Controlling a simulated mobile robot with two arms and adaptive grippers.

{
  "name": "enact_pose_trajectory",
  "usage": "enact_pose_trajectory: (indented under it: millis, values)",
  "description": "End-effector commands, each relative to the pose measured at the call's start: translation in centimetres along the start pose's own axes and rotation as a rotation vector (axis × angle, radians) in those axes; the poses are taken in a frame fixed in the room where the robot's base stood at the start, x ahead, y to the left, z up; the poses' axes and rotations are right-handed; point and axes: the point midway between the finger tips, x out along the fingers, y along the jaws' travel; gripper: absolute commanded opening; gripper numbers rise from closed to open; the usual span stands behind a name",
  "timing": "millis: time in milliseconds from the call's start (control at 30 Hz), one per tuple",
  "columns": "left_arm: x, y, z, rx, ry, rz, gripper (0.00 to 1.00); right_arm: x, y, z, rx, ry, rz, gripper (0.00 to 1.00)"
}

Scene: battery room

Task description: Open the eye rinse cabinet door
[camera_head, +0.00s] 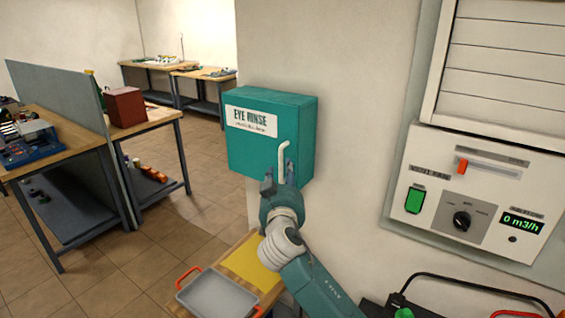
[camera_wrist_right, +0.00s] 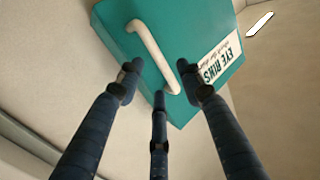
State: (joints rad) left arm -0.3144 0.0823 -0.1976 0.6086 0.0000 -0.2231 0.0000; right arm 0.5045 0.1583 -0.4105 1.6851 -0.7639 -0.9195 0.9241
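The teal eye rinse cabinet (camera_head: 262,160) hangs on the wall, with its door (camera_head: 245,150) shut and a white label on it. A white bar handle (camera_head: 284,157) stands near the door's right edge. My right gripper (camera_head: 279,181) is at the handle's lower end. In the right wrist view the cabinet (camera_wrist_right: 190,45) appears upside down. There my gripper's three dark fingers (camera_wrist_right: 158,78) are spread apart, with the handle (camera_wrist_right: 152,48) passing ahead of and between their tips. Contact with the handle cannot be made out. My left gripper is not in view.
A wall panel (camera_head: 480,190) with a knob and a green display is at the right. Below the cabinet is a table with a yellow mat (camera_head: 252,262) and a grey tray (camera_head: 215,297). Workbenches stand at the left; the floor (camera_head: 190,225) between is clear.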

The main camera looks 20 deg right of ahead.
Motion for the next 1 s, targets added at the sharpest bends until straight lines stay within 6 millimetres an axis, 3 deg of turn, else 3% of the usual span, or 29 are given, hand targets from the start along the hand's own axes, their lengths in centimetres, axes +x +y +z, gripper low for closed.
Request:
enact_pose_trajectory:
  millis: [233, 400, 600, 800, 1000]
  values:
    - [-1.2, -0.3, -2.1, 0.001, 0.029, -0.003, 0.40, 3.1, 0.0, -0.1, -0.002, -0.001, 0.000, 0.37]
    - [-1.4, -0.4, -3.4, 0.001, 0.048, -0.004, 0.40, 3.7, 0.0, 0.1, -0.001, -0.001, 0.000, 0.37]
    - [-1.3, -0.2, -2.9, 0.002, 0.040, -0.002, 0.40, 3.7, 0.0, 0.1, -0.001, -0.001, 0.000, 0.37]
    - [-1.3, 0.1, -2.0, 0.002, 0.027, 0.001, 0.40, 3.7, 0.0, 0.1, 0.000, -0.001, 0.000, 0.00]
    - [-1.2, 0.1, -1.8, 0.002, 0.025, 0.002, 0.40, 3.7, 0.0, 0.1, 0.000, -0.001, 0.000, 0.00]
